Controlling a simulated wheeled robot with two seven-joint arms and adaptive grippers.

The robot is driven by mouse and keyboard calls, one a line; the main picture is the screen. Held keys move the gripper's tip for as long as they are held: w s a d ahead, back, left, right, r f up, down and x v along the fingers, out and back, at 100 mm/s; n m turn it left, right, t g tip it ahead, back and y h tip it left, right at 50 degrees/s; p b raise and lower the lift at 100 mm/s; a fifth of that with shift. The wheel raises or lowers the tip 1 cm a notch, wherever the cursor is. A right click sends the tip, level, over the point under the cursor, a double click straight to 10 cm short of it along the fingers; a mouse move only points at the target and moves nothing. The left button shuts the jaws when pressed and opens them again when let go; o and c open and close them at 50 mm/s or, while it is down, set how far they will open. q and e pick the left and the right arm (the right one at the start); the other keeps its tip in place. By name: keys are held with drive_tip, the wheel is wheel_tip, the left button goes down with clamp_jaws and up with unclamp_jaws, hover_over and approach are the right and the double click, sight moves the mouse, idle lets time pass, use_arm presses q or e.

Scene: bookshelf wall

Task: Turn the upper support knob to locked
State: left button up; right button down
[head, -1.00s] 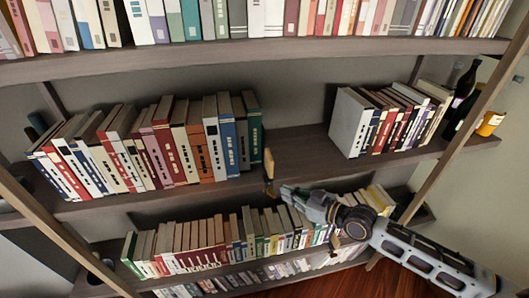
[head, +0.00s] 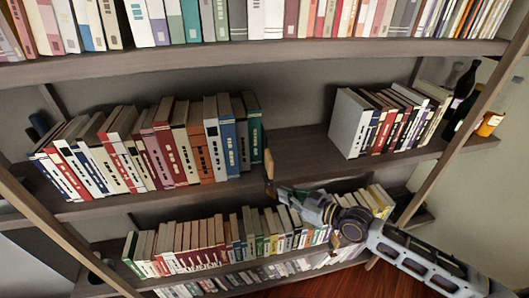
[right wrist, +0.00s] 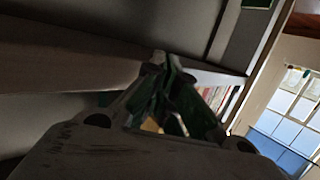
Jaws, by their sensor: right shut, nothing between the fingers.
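A small tan upright piece (head: 268,164) stands at the front edge of the middle shelf, just right of the left book row. A small brown knob-like part (head: 269,188) sits at its foot, on the shelf edge; I take this for the upper support knob. Its lock setting is too small to read. My right gripper (head: 280,192) is shut and empty, its tips right beside this part; I cannot tell if they touch. In the right wrist view its fingertips (right wrist: 162,60) are closed together, and the knob is not clearly visible. My left gripper is out of view.
The middle shelf (head: 300,145) has a bare stretch between the left books (head: 150,145) and the right books (head: 385,120). A dark bottle (head: 464,85) and an orange jar (head: 489,124) stand at the right.

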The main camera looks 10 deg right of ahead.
drive_tip(key=shift+a+r+p, duration=0.15)
drive_tip(key=shift+a+p, duration=0.55)
drive_tip(key=shift+a, duration=0.4)
idle(0.9)
drive_tip(key=shift+d, duration=0.2)
drive_tip(key=shift+d+b, duration=0.6)
drive_tip(key=shift+d, duration=1.2)
drive_tip(key=shift+s+d, duration=0.1)
drive_tip(key=shift+s, duration=0.05)
drive_tip(key=shift+v, duration=2.55)
drive_tip(key=shift+v, duration=1)
